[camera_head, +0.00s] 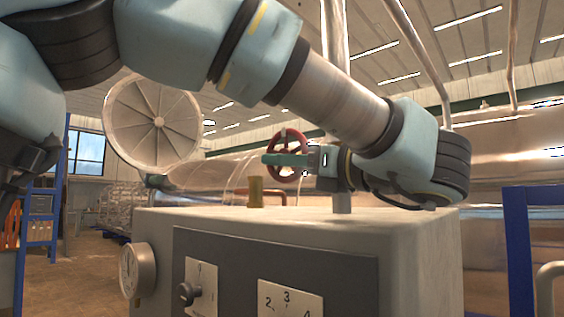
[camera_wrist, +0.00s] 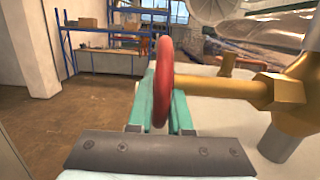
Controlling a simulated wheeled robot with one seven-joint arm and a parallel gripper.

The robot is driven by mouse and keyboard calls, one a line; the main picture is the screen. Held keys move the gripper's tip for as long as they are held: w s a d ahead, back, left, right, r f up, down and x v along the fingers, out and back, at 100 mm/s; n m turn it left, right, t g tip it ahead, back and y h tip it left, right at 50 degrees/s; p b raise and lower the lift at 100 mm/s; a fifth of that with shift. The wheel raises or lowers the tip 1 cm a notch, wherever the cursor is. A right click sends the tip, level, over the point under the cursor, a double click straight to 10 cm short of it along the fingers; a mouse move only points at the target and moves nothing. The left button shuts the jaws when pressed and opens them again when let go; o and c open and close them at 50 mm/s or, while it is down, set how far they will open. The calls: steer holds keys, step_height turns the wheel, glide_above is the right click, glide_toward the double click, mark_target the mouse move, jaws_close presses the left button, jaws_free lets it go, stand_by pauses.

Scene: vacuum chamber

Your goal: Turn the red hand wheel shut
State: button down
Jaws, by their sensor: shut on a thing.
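The red hand wheel (camera_head: 290,150) stands upright above the grey cabinet, in front of the metal vessel. In the wrist view the wheel (camera_wrist: 163,82) shows edge-on, with a brass stem running right from it to a brass valve body (camera_wrist: 290,100). My gripper (camera_head: 285,160) reaches in from the right, its green fingers across the wheel. In the wrist view the fingers of my gripper (camera_wrist: 161,100) lie on both sides of the rim, shut on it. The contact on the rim's far part is hidden.
The grey cabinet (camera_head: 420,240) below carries a gauge (camera_head: 137,270), a knob (camera_head: 186,292) and a numbered plate (camera_head: 291,298). A short brass post (camera_head: 255,191) stands on its top, near the wheel. A vertical metal pipe (camera_head: 333,40) rises behind my arm. Blue shelving (camera_wrist: 115,40) stands farther off.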

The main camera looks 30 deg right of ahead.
stand_by(0.4)
steer(key=c, duration=0.8)
jaws_free()
steer(key=shift+c, duration=0.2)
steer(key=shift+f, duration=0.1)
